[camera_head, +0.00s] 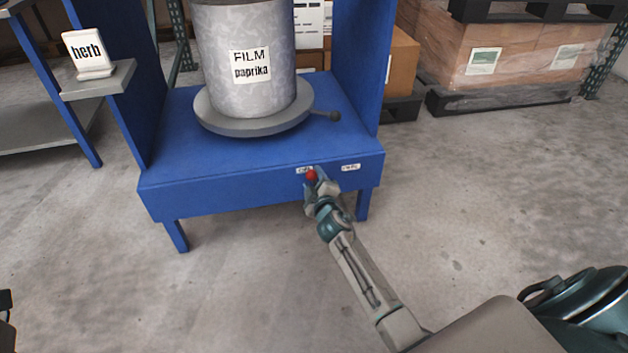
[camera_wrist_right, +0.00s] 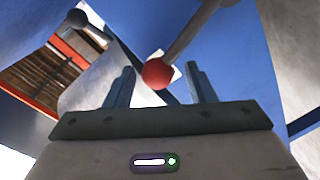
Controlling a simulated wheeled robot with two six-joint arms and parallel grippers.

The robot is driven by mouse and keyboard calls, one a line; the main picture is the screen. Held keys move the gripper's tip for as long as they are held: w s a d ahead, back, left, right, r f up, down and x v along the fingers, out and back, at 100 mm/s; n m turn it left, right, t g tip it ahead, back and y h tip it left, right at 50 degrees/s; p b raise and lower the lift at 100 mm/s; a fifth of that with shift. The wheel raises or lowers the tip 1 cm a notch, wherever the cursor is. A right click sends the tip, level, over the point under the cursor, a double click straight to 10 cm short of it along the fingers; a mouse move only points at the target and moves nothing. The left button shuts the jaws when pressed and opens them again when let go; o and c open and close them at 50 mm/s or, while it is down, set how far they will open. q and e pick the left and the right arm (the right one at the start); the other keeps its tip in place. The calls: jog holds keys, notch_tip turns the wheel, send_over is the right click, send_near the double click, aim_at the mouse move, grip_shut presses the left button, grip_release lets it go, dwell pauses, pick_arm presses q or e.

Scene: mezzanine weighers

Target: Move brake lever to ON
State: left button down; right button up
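The brake lever's red knob (camera_head: 311,175) is at the front edge of the blue stand, just beside the left one of two small white labels. The right label (camera_head: 350,167) is too small to read and the left one (camera_head: 301,170) is partly covered. My right gripper (camera_head: 315,187) is at the knob. In the right wrist view the red knob (camera_wrist_right: 157,73), on a grey rod, shows between the tips of my two fingers (camera_wrist_right: 162,80). The fingers are apart, with gaps on both sides of the knob. My left gripper cannot be made out.
The blue stand (camera_head: 240,150) carries a round grey turntable (camera_head: 255,125) with a drum (camera_head: 246,45) labelled "FILM paprika". A dark-knobbed handle (camera_head: 333,116) sticks out right. A "herb" sign (camera_head: 87,55) stands on a left shelf. Wrapped pallets (camera_head: 510,50) stand behind; the front floor is clear.

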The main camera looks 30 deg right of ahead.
jog(key=shift+s+r, duration=0.1)
jog(key=shift+s+a, duration=0.1)
jog(key=shift+s, duration=0.2)
jog(key=p+v, duration=0.2)
jog(key=v, duration=0.8)
